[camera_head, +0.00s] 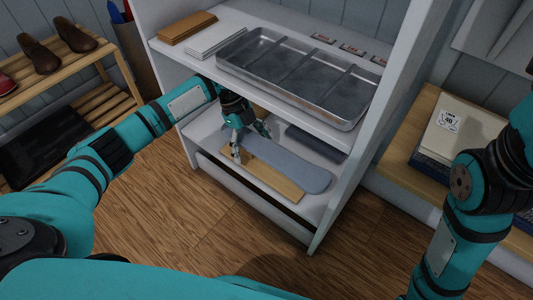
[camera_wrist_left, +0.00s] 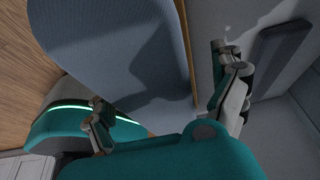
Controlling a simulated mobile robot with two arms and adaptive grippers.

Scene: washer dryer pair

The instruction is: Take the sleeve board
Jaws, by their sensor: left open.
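The sleeve board (camera_head: 290,168) is a long blue-grey padded board with a rounded end, lying on the lower shelf (camera_head: 205,130) of a white unit. A light wood plank (camera_head: 268,178) shows along its front side; I cannot tell whether it is part of the board. My left gripper (camera_head: 250,143) is open at the board's left end. In the left wrist view the padded surface (camera_wrist_left: 125,50) runs between the spread fingers of the gripper (camera_wrist_left: 158,76), with no clear grip on it. My right gripper is out of view; only its arm shows at the right.
A metal tray (camera_head: 262,76) rests on the shelf above, close over my left arm. A dark grey bar (camera_head: 316,146) lies behind the sleeve board. A shoe rack (camera_head: 102,107) stands at left, and a wooden bench (camera_head: 403,140) with a box (camera_head: 455,128) at right.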

